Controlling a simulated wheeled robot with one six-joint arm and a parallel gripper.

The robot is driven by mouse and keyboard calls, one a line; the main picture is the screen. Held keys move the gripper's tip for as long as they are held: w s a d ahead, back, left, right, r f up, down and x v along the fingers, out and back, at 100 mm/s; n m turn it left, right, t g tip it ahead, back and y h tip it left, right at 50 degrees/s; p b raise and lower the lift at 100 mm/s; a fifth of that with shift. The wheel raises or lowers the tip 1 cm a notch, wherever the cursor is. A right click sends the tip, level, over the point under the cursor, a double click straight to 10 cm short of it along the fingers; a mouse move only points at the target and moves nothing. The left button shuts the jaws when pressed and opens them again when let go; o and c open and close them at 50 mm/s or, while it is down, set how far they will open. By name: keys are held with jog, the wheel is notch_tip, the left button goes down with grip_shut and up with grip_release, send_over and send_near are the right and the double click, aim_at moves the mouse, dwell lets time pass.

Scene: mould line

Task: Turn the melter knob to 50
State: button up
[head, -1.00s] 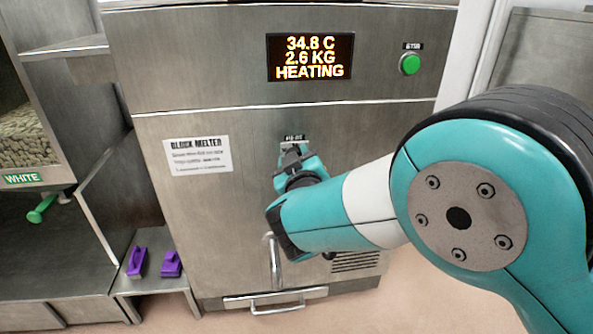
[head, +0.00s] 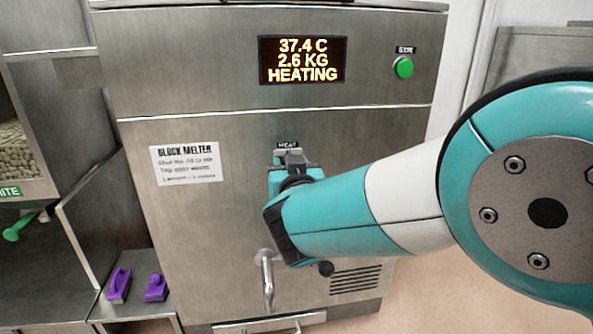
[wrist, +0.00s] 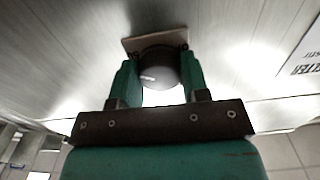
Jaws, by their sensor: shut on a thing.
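The steel block melter (head: 200,115) fills the middle of the head view. Its display (head: 303,60) reads 37.4 C, 2.6 KG, HEATING. The dark round melter knob (wrist: 160,70) shows in the wrist view on a square plate, with a pale mark on its face. My gripper (wrist: 158,85) is shut on the knob, one finger on each side. In the head view my gripper (head: 290,168) is just under the HEAT label (head: 288,145) and hides the knob.
A green STIR button (head: 403,68) sits at the panel's upper right. A spout (head: 267,280) sticks out below my gripper, with a black ball-ended lever (head: 326,268) beside it. Purple objects (head: 119,285) stand on a low shelf at left.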

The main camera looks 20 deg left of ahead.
jog(key=o, duration=0.9)
jog(key=shift+s, duration=0.1)
jog(key=b+v, duration=1.2)
jog(key=v, duration=0.5)
jog(key=shift+s, duration=0.1)
